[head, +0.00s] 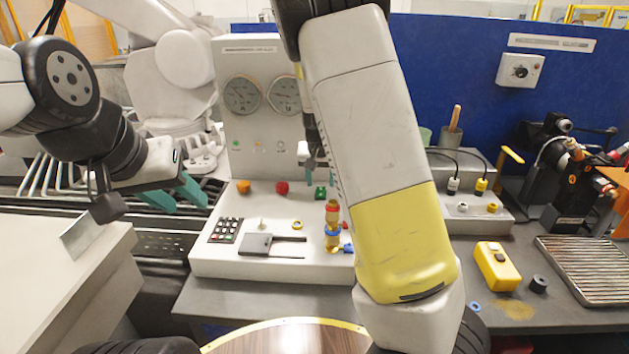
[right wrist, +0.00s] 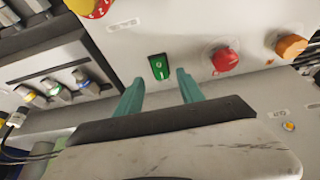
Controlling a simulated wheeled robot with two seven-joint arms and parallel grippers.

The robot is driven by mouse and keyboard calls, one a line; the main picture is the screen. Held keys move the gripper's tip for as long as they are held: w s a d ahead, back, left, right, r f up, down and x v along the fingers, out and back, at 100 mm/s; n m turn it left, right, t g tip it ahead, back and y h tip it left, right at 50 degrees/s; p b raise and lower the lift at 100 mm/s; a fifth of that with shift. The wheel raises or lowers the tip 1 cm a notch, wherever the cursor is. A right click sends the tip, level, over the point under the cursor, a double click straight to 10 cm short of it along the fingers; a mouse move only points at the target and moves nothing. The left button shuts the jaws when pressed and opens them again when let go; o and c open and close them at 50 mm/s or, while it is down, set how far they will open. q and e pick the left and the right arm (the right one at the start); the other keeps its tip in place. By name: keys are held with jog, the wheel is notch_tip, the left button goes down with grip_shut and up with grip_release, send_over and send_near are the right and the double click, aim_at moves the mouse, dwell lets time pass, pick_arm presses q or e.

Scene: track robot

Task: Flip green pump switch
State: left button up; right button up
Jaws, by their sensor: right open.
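The green pump switch (right wrist: 158,67) is a small green rocker on the pale panel, with white marks on its face. In the right wrist view it shows just beyond and between the teal fingertips of my right gripper (right wrist: 160,80), which are apart with nothing between them. I cannot tell whether they touch the switch. In the head view the green switch (head: 320,192) is on the console's sloping face, below my right gripper, which my right arm partly hides. My left gripper (head: 178,202) is open and empty, left of the console.
A red knob (right wrist: 225,60) and an orange knob (right wrist: 291,46) sit beside the switch in the wrist view. The console (head: 215,262) also carries a keypad (head: 226,230) and a red-yellow-blue stack (head: 332,238). A yellow box (head: 497,267) stands on the bench at right.

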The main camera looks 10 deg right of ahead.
aim_at(321, 192)
jog(key=shift+x, duration=2.2)
grip_shut()
